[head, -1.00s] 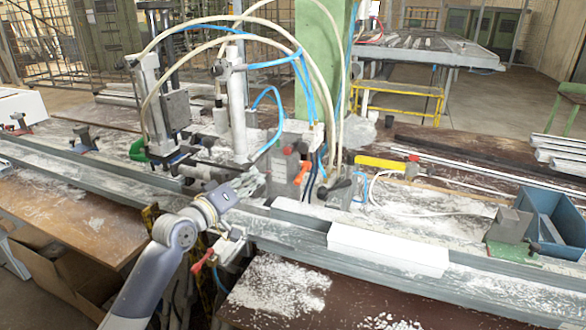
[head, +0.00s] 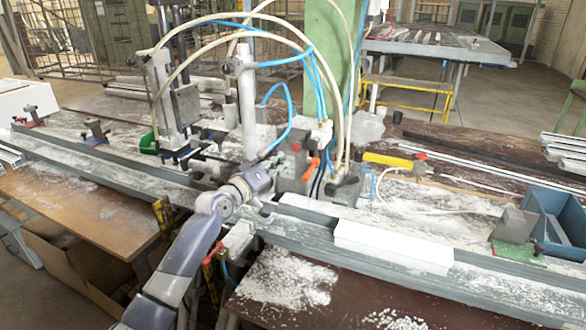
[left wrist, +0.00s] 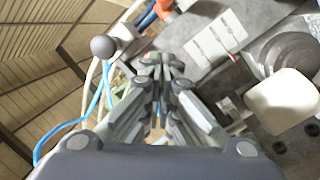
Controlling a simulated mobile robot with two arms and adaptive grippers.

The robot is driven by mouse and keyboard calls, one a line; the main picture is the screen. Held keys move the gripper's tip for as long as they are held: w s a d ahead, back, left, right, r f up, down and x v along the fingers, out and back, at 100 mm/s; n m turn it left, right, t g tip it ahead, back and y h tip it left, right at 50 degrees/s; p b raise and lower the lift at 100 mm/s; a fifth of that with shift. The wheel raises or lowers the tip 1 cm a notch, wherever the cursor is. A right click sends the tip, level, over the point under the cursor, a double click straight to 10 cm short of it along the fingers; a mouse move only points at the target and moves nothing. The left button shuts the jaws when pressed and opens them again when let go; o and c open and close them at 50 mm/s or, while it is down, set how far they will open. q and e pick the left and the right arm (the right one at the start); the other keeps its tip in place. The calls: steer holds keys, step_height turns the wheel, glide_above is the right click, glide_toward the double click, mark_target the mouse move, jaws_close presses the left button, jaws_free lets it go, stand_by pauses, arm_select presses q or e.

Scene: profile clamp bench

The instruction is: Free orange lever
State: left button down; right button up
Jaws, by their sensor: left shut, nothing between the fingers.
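The orange lever (head: 311,168) sticks out at a slant from the front of the grey clamp block (head: 290,180), in the middle of the head view. An orange part (left wrist: 163,8), which looks like this lever, shows at the top edge of the left wrist view, beyond the fingertips and apart from them. My left gripper (left wrist: 162,68) is shut and empty, its fingertips together. In the head view my left wrist is just left of the clamp block and lower than the lever, and it hides most of the fingers. My right gripper is not in view.
Blue and cream hoses (head: 302,62) arch over the clamp. A black lever (head: 344,187) sits right of the orange one. A grey round knob (left wrist: 103,46) stands left of the fingers in the wrist view. A white profile (head: 392,246) lies on the front rail. A blue bin (head: 556,220) stands right.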

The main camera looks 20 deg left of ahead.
mark_target(311, 169)
arm_select(q)
steer(key=w+d+f, duration=0.1)
steer(key=w+d+f+p, duration=0.1)
steer(key=d+f, duration=0.1)
steer(key=shift+w+d, duration=0.15)
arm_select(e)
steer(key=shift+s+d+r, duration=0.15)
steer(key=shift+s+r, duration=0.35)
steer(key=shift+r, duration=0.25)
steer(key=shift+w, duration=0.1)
